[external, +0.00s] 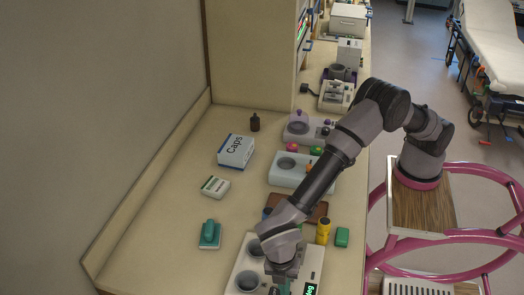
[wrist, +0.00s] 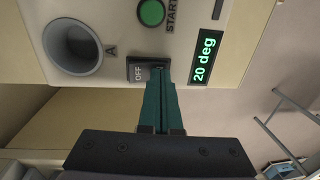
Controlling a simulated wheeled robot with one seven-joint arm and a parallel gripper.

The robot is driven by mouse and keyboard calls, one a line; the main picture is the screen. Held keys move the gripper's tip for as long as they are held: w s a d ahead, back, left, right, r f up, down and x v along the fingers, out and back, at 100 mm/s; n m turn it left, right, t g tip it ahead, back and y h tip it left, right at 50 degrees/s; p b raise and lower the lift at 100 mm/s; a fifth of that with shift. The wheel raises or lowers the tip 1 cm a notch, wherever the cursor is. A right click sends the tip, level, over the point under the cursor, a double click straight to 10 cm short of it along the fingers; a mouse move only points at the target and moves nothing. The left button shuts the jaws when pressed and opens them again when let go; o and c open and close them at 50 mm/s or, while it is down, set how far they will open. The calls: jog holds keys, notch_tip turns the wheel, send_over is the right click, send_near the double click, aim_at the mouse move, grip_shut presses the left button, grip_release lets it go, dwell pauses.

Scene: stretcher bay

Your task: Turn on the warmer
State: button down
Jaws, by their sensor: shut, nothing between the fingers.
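The warmer (external: 236,291) is a pale box with round wells at the near end of the counter, partly hidden by my arm. In the wrist view, the warmer's panel (wrist: 190,14) shows a well marked A (wrist: 75,45), a dark switch reading OFF (wrist: 137,72), a green START button (wrist: 151,12) and a display (wrist: 205,57) reading 20 deg. My gripper (wrist: 158,72) is shut, with its teal fingertips over the right part of the switch. I cannot tell whether they press on it. In the external view my gripper (external: 284,286) is over the warmer's near part.
A yellow bottle (external: 323,231) and a small green block (external: 342,237) stand right of my forearm. A white device (external: 286,181) lies behind it. A Caps box (external: 236,150), a small labelled box (external: 215,187) and a teal item (external: 209,235) are at left. The counter's left side is largely clear.

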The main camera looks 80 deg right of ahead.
jog(key=shift+w+r, duration=0.25)
jog(key=shift+w, duration=0.35)
notch_tip(320, 180, up, 14)
jog(key=s, duration=0.2)
jog(key=shift+s+f, duration=0.1)
dwell(0.3)
